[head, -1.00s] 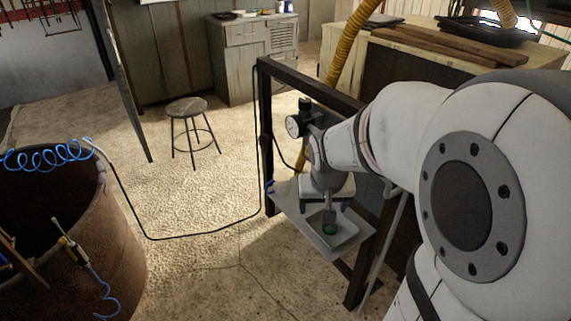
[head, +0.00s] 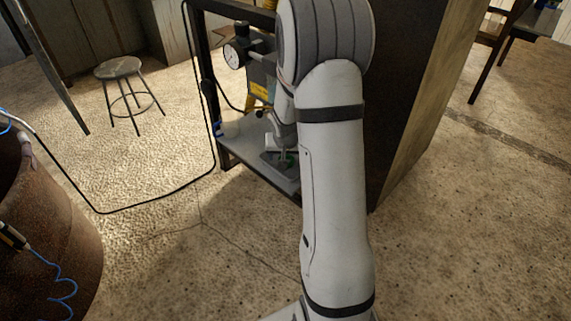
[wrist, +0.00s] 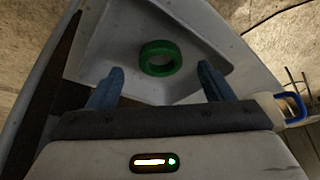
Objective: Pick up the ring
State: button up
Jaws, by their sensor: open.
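The green ring (wrist: 160,58) lies flat in a shallow grey tray (wrist: 112,40) in the wrist view. My gripper (wrist: 160,82) is open, with its two blue fingers apart. In that picture the ring shows just beyond the fingertips, between their lines, and nothing is between the fingers. In the head view a small green bit of the ring (head: 286,157) shows on the rack's shelf (head: 240,150), mostly hidden by my gripper and arm.
A black hose (head: 150,208) runs along the floor to a rusty barrel (head: 60,240) at left. A stool (head: 120,68) stands behind. A blue clip (wrist: 291,106) sits right of my gripper.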

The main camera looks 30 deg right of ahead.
jog(key=shift+x, duration=1.25)
jog(key=shift+s, duration=0.1)
jog(key=c, duration=1.1)
jog(key=shift+o, duration=0.2)
jog(key=shift+r, duration=0.2)
